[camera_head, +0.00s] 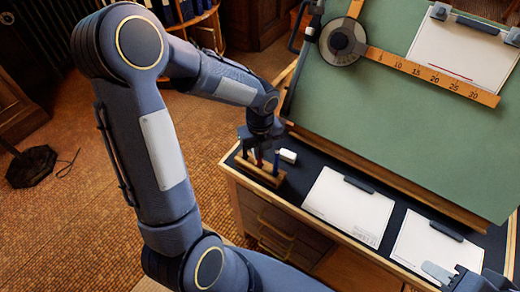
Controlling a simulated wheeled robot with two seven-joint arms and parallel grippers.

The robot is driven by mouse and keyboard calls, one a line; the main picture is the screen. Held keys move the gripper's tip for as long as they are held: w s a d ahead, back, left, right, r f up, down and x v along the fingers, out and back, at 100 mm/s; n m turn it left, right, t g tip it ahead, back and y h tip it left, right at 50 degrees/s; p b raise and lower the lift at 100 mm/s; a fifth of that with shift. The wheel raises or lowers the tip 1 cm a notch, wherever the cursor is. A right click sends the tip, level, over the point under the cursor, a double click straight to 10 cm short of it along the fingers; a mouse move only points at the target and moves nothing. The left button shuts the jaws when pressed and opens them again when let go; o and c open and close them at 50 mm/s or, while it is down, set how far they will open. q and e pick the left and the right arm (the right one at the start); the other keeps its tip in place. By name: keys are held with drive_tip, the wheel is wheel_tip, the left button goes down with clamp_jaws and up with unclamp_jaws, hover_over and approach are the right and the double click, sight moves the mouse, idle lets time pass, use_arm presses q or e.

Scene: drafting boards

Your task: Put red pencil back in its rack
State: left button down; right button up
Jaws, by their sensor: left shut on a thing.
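The red pencil (259,155) stands roughly upright at the wooden rack (268,178) on the desk's left end. My left gripper (258,146) is shut on the red pencil, just above the rack. The gripper hides the pencil's upper part. The pencil's lower end meets the rack in the picture, but I cannot tell how deep it sits. A blue pencil (276,160) stands in the rack's right part. Part of my right arm and gripper (462,279) shows at the bottom right corner, cut off by the frame; its jaws cannot be made out.
A white eraser (288,156) lies right of the rack. Two clipped white sheets (347,208) (438,245) lie on the dark desk top. The tilted green drafting board (400,120) with its wooden ruler (432,76) rises behind. Drawers are below.

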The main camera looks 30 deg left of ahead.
use_arm(q)
drive_tip(key=shift+f+b, duration=0.3)
drive_tip(key=shift+f, duration=0.1)
drive_tip(key=c, duration=1.4)
unclamp_jaws()
drive_tip(key=shift+o, duration=0.2)
drive_tip(key=shift+r+p, duration=0.35)
drive_tip(key=shift+r, duration=3.6)
